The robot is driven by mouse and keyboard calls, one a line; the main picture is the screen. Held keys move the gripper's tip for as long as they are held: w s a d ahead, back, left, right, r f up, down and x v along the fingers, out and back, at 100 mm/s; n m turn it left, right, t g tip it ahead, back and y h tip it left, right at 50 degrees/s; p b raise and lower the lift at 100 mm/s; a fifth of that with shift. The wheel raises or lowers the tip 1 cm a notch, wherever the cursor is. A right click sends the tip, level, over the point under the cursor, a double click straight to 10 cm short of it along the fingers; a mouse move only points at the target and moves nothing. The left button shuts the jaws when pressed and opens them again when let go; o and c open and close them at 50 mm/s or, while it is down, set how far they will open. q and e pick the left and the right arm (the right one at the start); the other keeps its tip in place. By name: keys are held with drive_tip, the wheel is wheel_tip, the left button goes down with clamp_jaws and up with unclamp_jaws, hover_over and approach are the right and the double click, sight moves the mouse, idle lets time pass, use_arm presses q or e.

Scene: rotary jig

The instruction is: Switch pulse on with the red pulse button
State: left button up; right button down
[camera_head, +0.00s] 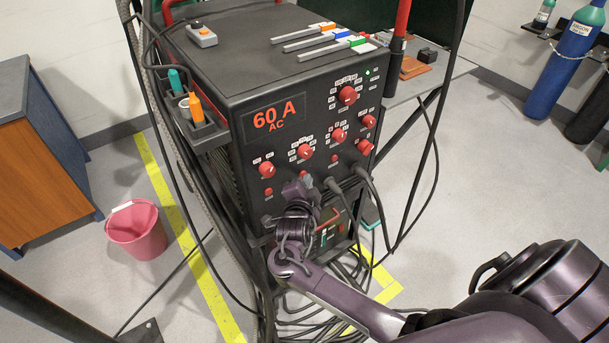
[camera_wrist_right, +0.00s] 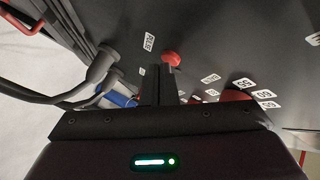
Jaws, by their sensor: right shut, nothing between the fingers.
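The black welding machine (camera_head: 215,85) shows "60 A AC" on its front panel. In the right wrist view, a small red button (camera_wrist_right: 171,58) with a small white label beside it stands just beyond my fingertips. I cannot tell whether they touch it. In the head view, small red buttons sit below the red knobs: one at the left (camera_head: 268,192), one in the middle (camera_head: 303,175) just above my gripper, and one farther right (camera_head: 335,158). My right gripper (camera_head: 299,187) is shut and empty, close to the lower front panel; it also shows in the right wrist view (camera_wrist_right: 160,72). My left gripper is out of view.
Cables plug into the lower panel right of my gripper, with a grey connector (camera_wrist_right: 103,62) near it in the wrist view. Red knobs (camera_head: 305,151) stand out above. A remote (camera_head: 201,36) and rods lie on top. A pink bucket (camera_head: 136,230) stands on the floor.

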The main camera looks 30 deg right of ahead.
drive_tip(key=shift+w, duration=0.1)
idle(0.4)
drive_tip(key=shift+s, duration=0.6)
drive_tip(key=s+p, duration=0.3)
drive_tip(key=s, duration=0.3)
drive_tip(key=shift+d, duration=0.3)
